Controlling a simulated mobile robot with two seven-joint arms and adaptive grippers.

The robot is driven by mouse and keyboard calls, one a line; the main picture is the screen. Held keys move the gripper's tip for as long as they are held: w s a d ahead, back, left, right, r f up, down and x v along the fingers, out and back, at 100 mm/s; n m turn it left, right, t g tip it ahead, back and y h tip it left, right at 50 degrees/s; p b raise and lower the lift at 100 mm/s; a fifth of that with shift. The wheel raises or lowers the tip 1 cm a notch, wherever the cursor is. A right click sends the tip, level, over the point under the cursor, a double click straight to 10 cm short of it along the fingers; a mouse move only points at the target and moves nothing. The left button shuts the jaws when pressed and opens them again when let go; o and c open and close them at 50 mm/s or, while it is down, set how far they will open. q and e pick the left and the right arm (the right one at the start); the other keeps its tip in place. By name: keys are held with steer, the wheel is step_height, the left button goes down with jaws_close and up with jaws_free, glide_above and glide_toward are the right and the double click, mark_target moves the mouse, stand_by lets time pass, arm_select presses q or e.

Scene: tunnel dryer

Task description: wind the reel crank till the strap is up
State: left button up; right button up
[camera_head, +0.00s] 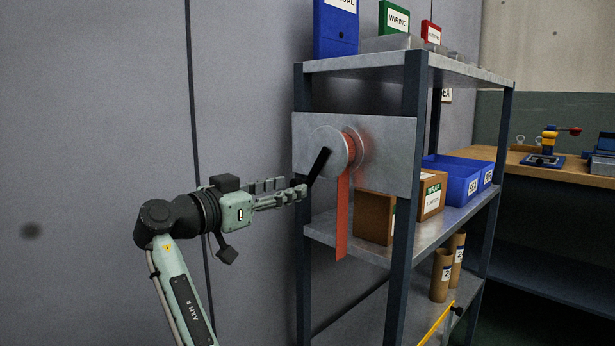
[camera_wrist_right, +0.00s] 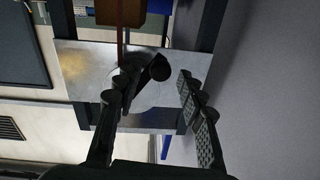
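The reel (camera_head: 330,148) is a grey disc on a metal plate (camera_head: 390,140) at the shelf's near end. A red strap (camera_head: 342,225) hangs from it, its lower end below the middle shelf's level. The black crank (camera_head: 319,163) slants down-left from the hub. My right gripper (camera_head: 304,190) is beside the crank's lower end. In the right wrist view, my right gripper (camera_wrist_right: 158,82) is open. The crank's round black handle (camera_wrist_right: 159,68) shows between its fingers, nearer the left one; whether it touches is unclear. My left gripper is out of view.
Binders (camera_head: 336,28) stand on top. A workbench (camera_head: 550,170) is at the far right. The grey wall is close behind my right arm.

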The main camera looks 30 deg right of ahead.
mark_target(310, 180)
steer(key=shift+w+d, duration=0.1)
steer(key=shift+w, duration=0.05)
steer(key=shift+w+d+r, duration=0.1)
steer(key=shift+d, duration=0.25)
steer(key=x, duration=0.6)
steer(key=shift+w+d+p, duration=0.1)
steer(key=shift+d+p, duration=0.25)
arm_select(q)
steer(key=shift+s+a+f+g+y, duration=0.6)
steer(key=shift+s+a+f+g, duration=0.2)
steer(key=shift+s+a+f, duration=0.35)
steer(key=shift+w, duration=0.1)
arm_select(e)
steer(key=shift+c, duration=0.5)
jaws_close()
